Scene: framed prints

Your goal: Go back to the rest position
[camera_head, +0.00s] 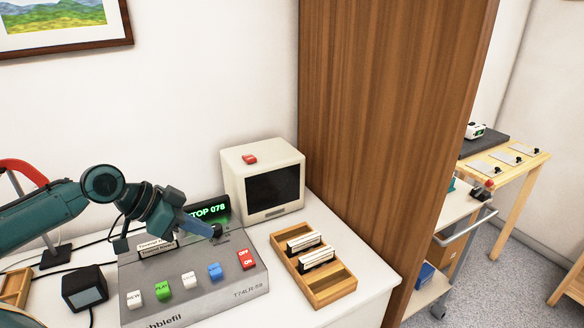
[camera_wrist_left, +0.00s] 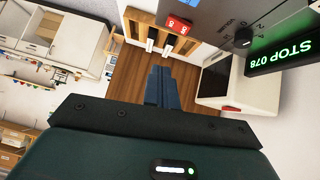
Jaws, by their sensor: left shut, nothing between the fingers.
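My left gripper (camera_head: 213,231) reaches in from the left above the grey control box (camera_head: 240,283), its tip near the dark knob at the back right of the panel. Its blue fingers are shut with nothing between them; they also show in the left wrist view (camera_wrist_left: 160,86). Whether the fingertips touch the knob is unclear. The box has white, green, blue and red buttons, and its green display (camera_head: 208,211) ends in "TOP 078"; the left wrist view reads "STOP 078" (camera_wrist_left: 283,57). My right gripper is not in view.
A cream monitor (camera_head: 236,189) stands behind the box. A wooden tray (camera_head: 328,297) with white cassette-like items sits to the right. A small black box (camera_head: 85,288) is at the left. A tall brown wooden panel (camera_head: 385,120) bounds the white table on the right.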

